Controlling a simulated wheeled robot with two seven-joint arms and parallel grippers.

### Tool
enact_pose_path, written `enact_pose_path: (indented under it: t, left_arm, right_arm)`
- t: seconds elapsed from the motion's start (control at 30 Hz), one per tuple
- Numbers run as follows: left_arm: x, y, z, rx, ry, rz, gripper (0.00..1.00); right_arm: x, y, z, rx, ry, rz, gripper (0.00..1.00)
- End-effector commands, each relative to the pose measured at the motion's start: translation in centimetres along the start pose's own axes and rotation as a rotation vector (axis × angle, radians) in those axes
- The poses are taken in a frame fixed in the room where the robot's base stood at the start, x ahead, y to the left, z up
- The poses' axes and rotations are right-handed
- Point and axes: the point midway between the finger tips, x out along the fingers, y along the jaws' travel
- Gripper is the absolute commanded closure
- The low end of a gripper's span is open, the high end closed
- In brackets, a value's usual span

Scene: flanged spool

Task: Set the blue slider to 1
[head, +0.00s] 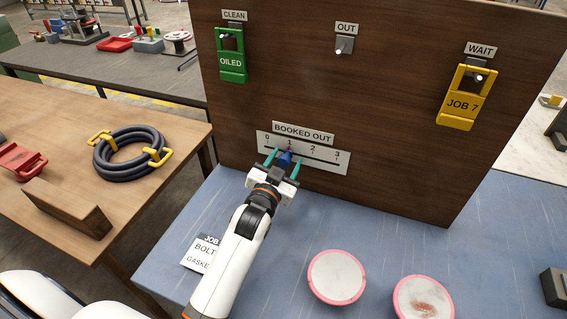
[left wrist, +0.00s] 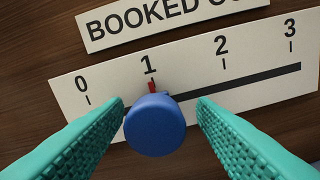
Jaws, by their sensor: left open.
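The blue slider (left wrist: 155,125) sits on the dark slot of the white scale plate (left wrist: 240,95), which is marked 0 to 3. Its red pointer is at the 1 mark in the left wrist view. The slider also shows in the head view (head: 285,158), under the "BOOKED OUT" label (head: 303,133). My left gripper (head: 284,165) is open, with its teal fingers on either side of the knob. In the left wrist view a gap shows between the knob and the right finger; the left finger is close to the knob. My right gripper is not in view.
The brown board (head: 380,130) stands on a blue table (head: 390,240). Green "OILED" (head: 231,68) and yellow "JOB 7" (head: 462,105) tags hang on it, with an empty "OUT" hook (head: 344,45). Two pink-rimmed dishes (head: 337,277) and a job card (head: 203,252) lie below.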

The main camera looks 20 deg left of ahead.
Motion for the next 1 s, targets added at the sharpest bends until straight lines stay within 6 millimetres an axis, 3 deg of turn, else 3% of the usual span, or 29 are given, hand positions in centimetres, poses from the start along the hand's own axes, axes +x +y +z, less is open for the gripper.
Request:
enact_pose_path:
  t: [0.17, 0.6, 0.8, 1.0]
  left_arm:
    - [-1.2, -0.1, -0.2, 0.0, 0.002, -0.001, 0.48]
    - [-9.9, -0.2, -0.2, 0.001, 0.003, -0.001, 0.48]
    - [-11.7, -0.1, 0.0, 0.001, 0.0, 0.0, 0.48]
    - [-12.0, -0.1, 0.1, 0.001, 0.0, 0.0, 0.48]
  right_arm:
    - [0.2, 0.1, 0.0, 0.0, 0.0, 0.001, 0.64]
    - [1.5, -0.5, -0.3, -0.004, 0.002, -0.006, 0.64]
    - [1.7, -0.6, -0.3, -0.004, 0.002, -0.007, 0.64]
    - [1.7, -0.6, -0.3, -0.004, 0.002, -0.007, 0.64]
